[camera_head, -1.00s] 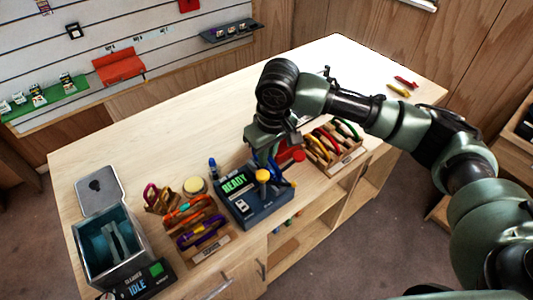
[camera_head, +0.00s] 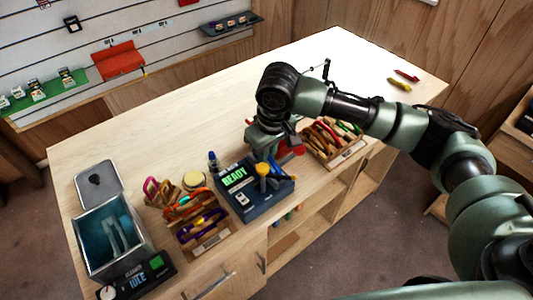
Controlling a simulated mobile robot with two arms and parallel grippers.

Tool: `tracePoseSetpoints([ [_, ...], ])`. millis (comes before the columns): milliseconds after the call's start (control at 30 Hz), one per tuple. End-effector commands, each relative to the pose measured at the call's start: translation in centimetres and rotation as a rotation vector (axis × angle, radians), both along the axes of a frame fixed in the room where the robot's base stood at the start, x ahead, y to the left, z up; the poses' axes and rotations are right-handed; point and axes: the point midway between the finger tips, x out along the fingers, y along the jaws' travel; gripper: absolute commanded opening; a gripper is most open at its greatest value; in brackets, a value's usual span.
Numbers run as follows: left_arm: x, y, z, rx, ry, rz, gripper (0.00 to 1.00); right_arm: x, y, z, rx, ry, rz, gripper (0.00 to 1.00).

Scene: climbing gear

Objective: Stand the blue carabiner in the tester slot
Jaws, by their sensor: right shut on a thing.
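The tester (camera_head: 252,203) is a dark blue box with a lit green READY screen (camera_head: 234,178) and a yellow knob (camera_head: 262,169), near the front edge of the bench. My right gripper (camera_head: 266,154) reaches down over the tester's back right part and is shut on the blue carabiner (camera_head: 276,171). Only a little blue shows below the jaws, behind the yellow knob. The slot is hidden by the gripper and knob, so I cannot tell whether the carabiner is in it. My left gripper is not in view.
A wooden rack of colored carabiners (camera_head: 205,236) stands left of the tester, another rack (camera_head: 340,153) right. An open grey cleaner box (camera_head: 88,262) with an IDLE screen stands far left. Red and yellow pieces (camera_head: 398,84) lie at the back right. The bench's back middle is clear.

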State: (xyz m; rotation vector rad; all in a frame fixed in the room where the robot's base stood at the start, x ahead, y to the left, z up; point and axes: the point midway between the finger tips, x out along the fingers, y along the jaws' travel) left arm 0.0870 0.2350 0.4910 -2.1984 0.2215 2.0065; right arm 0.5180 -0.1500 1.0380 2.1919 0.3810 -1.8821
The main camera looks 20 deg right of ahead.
Motion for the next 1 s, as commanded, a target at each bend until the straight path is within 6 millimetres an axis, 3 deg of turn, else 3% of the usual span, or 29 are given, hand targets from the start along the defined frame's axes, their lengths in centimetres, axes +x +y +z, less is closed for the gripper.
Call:
tracePoseSetpoints([
  [567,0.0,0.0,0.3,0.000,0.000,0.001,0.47,0.0,0.0,-1.1,0.000,0.001,0.000,0.00],
  [600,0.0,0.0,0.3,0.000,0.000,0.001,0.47,0.0,0.0,-1.1,0.000,0.001,0.000,0.13],
  [700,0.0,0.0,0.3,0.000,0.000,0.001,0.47,0.0,0.0,-1.1,0.000,0.000,0.000,0.36],
  [1000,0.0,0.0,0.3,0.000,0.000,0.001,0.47,0.0,0.0,-1.1,0.000,0.000,0.000,0.36],
])
